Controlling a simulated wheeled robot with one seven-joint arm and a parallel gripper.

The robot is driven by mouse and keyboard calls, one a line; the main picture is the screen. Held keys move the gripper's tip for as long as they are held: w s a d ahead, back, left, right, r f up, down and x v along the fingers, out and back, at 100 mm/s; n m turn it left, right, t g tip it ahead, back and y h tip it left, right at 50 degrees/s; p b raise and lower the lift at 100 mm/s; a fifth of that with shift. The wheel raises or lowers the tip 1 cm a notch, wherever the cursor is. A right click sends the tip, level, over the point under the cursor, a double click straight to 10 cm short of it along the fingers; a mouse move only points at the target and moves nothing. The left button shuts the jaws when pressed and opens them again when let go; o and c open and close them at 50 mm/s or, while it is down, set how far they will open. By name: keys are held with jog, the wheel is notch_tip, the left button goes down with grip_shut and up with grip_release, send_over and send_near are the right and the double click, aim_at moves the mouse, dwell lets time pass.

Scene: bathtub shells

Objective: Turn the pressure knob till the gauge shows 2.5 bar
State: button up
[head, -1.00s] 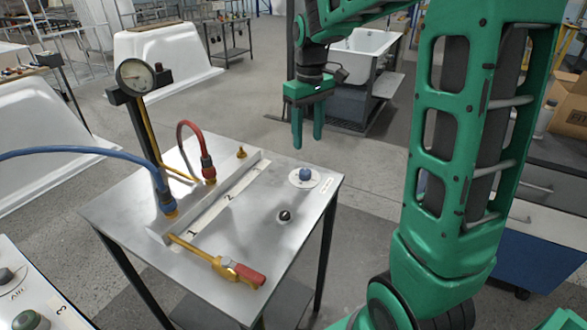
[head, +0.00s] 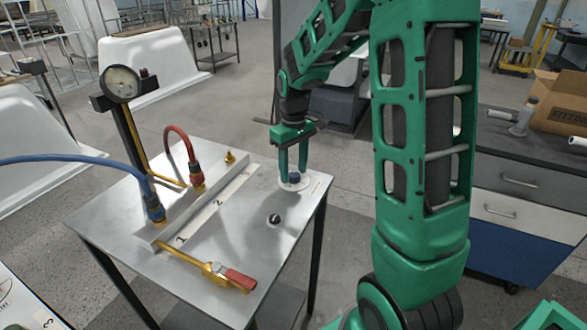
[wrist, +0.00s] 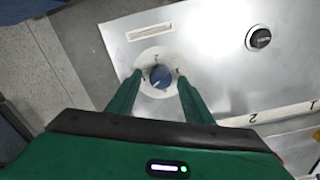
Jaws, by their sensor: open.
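The blue pressure knob (head: 294,178) sits on a white round dial plate near the right corner of the steel table (head: 240,235). In the wrist view the knob (wrist: 160,77) shows a pale pointer mark, and the dial plate around it has small numbers. My gripper (head: 292,178) is over the knob with its green fingers pointing down. In the wrist view the open fingertips (wrist: 160,75) are on either side of the knob, with small gaps showing. The round pressure gauge (head: 122,83) stands on a post at the table's back left; its needle is too small to read.
A black knob (head: 274,219) is on the tabletop near my gripper. A drawer cabinet (head: 525,181) stands at the right.

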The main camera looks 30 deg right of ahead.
jog(key=c, duration=1.1)
jog(key=shift+o, duration=0.2)
jog(key=shift+d, duration=0.2)
jog(key=shift+m, duration=0.3)
